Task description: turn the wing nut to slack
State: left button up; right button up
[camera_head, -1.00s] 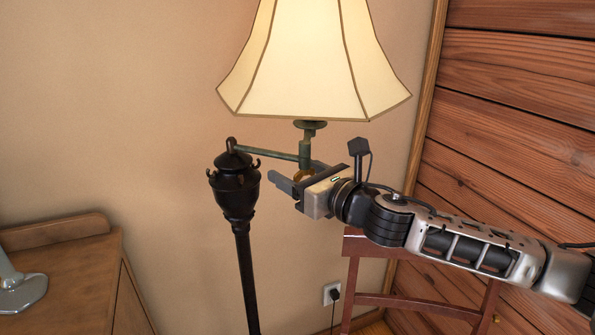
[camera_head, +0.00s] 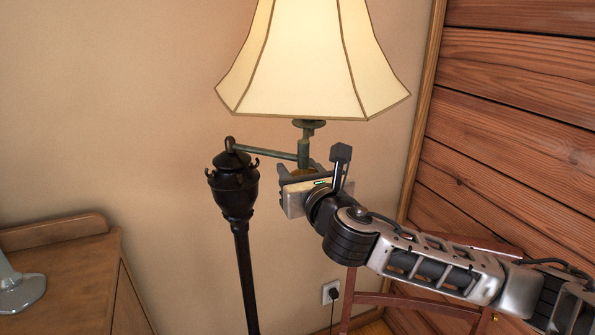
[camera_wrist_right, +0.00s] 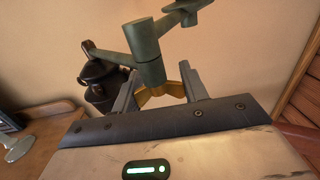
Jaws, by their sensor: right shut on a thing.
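The brass wing nut (camera_wrist_right: 163,91) sits at the lower end of the lamp's green swing arm joint (camera_wrist_right: 148,62). In the right wrist view its two wings spread between the fingers. My right gripper (camera_wrist_right: 160,94) has one finger on each side and is shut on the wing nut. In the head view the right gripper (camera_head: 300,174) is under the joint, and the nut (camera_head: 302,173) is mostly hidden. My left gripper is not in view.
The cream lampshade (camera_head: 312,65) hangs just above the joint. The dark lamp post (camera_head: 241,260) stands left of the gripper. A wooden cabinet (camera_head: 70,270) is at lower left and a reddish wooden chair (camera_head: 400,298) stands behind my arm. A plank wall (camera_head: 520,110) is at right.

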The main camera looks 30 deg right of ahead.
jog(key=m+g+h, duration=0.1)
jog(key=m+h, duration=0.1)
jog(key=h, duration=0.1)
jog(key=m+g+h, duration=0.1)
jog(key=m+h, duration=0.1)
jog(key=h, duration=0.1)
jog(key=m+g+h, duration=0.2)
jog(key=h, duration=0.1)
jog(key=shift+s+d+m+h, duration=0.2)
jog(key=shift+d+m+h, duration=0.1)
jog(key=shift+d, duration=0.05)
jog(key=m+g+h, duration=0.1)
jog(key=g, duration=0.1)
jog(key=m+g+h, duration=0.2)
jog(key=shift+s+d+h, duration=0.2)
jog(key=shift+h, duration=0.1)
jog(key=shift+s+d+m+g+h, duration=0.15)
jog(key=shift+m+g+h, duration=0.4)
jog(key=shift+m+g, duration=0.45)
jog(key=shift+s+d+m+g+h, duration=0.1)
jog(key=shift+m+g+h, duration=0.6)
jog(key=shift+g, duration=0.5)
jog(key=shift+m+g, duration=0.3)
jog(key=shift+m, duration=0.1)
jog(key=o, duration=1)
jog(key=shift+a, duration=0.1)
